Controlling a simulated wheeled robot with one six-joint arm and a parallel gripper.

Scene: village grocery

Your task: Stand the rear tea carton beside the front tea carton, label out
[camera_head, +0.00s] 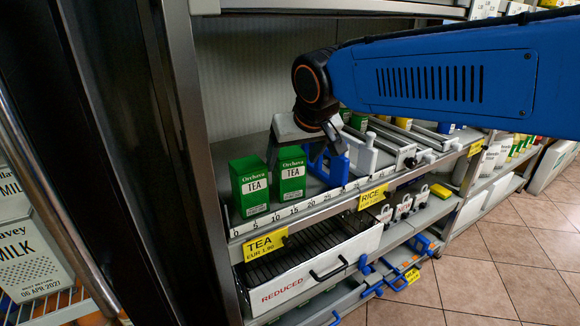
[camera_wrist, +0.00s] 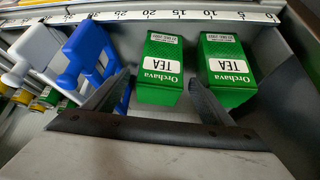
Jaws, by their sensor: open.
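Two green tea cartons stand upright side by side at the shelf's front, a narrow gap between them. In the head view their TEA labels face out. The left carton (camera_head: 249,187) is nearest the shelf's end post; it is on the right in the wrist view (camera_wrist: 228,70). The right carton (camera_head: 290,175) is on the left in the wrist view (camera_wrist: 160,70). My gripper (camera_head: 297,157) is open above and behind the right carton. In the wrist view my fingers (camera_wrist: 160,84) lie on either side of that carton, with space visible at both sides.
A numbered ruler strip (camera_head: 300,204) runs along the shelf edge. A REDUCED crate (camera_head: 318,270) sits below. The post (camera_head: 198,150) bounds the left.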

